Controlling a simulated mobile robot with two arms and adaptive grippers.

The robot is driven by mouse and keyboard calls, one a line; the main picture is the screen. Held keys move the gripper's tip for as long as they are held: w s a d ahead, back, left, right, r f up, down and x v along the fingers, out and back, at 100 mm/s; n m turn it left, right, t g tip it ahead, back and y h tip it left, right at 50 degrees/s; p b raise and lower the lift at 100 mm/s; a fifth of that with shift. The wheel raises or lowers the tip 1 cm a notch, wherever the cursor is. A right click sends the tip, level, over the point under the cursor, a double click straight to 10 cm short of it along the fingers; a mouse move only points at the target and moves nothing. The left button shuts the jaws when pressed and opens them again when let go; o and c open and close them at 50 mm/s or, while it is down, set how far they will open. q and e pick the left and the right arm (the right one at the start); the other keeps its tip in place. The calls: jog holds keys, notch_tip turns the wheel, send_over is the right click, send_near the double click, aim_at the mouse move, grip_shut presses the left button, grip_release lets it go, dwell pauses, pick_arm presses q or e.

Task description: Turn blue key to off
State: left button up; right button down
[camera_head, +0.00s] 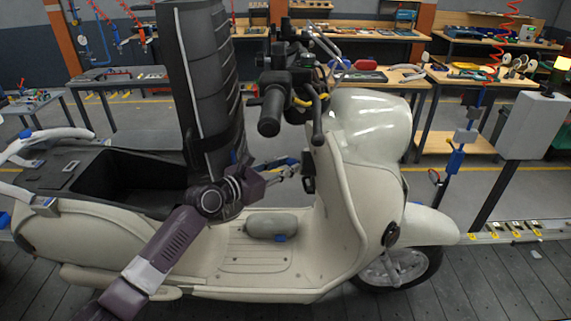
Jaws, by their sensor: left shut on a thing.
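A cream scooter (350,215) stands side-on across the middle of the view, its front to the right. My left gripper (303,172) reaches in from the lower left over the footboard, with its fingertips at the inner face of the front shield, below the handlebar. The fingers are shut at the spot of the blue key, which is too small and covered to make out; its turn angle cannot be told. A small black fitting sits on the shield just beside the fingertips. My right gripper is not in view.
The scooter's dark seat (190,80) stands raised over an open storage bay (135,180). The handlebar grip (271,110) and brake lever hang above my left gripper. A grey rounded object (272,224) lies on the footboard. A grey box on a post (533,125) stands right; workbenches line the back.

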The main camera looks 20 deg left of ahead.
pick_arm(q)
jog(key=shift+r+n+g, duration=0.15)
jog(key=shift+n+g, duration=0.15)
jog(key=o, duration=1)
jog(key=shift+s, duration=0.1)
jog(key=v, duration=1.2)
jog(key=shift+v, duration=3)
